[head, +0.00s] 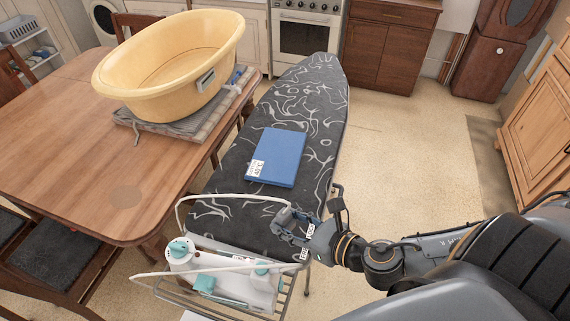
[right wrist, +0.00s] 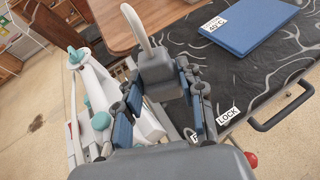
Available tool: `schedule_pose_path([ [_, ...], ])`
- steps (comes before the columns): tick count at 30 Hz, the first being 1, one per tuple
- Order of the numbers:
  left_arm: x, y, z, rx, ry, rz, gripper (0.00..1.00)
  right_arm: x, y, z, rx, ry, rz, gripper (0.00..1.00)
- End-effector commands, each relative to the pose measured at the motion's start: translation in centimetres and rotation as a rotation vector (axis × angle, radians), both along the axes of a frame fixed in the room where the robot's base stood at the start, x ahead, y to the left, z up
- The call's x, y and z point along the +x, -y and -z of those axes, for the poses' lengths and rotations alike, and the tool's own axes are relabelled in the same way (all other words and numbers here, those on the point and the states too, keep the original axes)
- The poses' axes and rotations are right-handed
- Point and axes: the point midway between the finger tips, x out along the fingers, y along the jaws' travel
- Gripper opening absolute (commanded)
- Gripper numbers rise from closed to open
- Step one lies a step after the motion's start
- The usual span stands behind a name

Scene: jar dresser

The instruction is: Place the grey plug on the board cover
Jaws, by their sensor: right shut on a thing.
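The grey plug (right wrist: 157,72) with a pale cord rising from it is held between the fingers of my right gripper (right wrist: 160,95), which is shut on it. In the head view my right gripper (head: 290,225) is over the near end of the ironing board, by the wire rack. The plug is hard to make out there. The board cover (head: 240,225) is black with pale swirls; it also shows in the right wrist view (right wrist: 245,85). I cannot tell whether the plug touches the cover. My left gripper is not in view.
A blue folded cloth (head: 277,157) with a 40°C label lies mid-board. A white and teal iron (head: 190,258) rests on the wire rack (head: 205,298). A yellow tub (head: 170,65) stands on the wooden table (head: 60,170). The far part of the cover is clear.

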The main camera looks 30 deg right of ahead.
Motion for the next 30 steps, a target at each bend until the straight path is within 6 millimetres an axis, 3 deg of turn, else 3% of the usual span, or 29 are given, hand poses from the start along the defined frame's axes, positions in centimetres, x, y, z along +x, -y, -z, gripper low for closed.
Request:
schedule_pose_path([
  [9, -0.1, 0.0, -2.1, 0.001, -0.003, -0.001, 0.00, 7.7, 2.6, 3.0, 0.001, 0.005, 0.008, 0.07],
  [15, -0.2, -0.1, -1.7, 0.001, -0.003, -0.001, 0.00, 10.2, 3.4, 7.0, 0.001, 0.003, 0.007, 0.07],
  [24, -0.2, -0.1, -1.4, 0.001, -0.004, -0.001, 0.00, 11.9, 4.0, 9.3, 0.002, 0.001, 0.006, 0.07],
  [30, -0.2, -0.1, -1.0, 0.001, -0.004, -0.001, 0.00, 11.8, 3.9, 12.0, 0.003, 0.000, 0.007, 0.07],
])
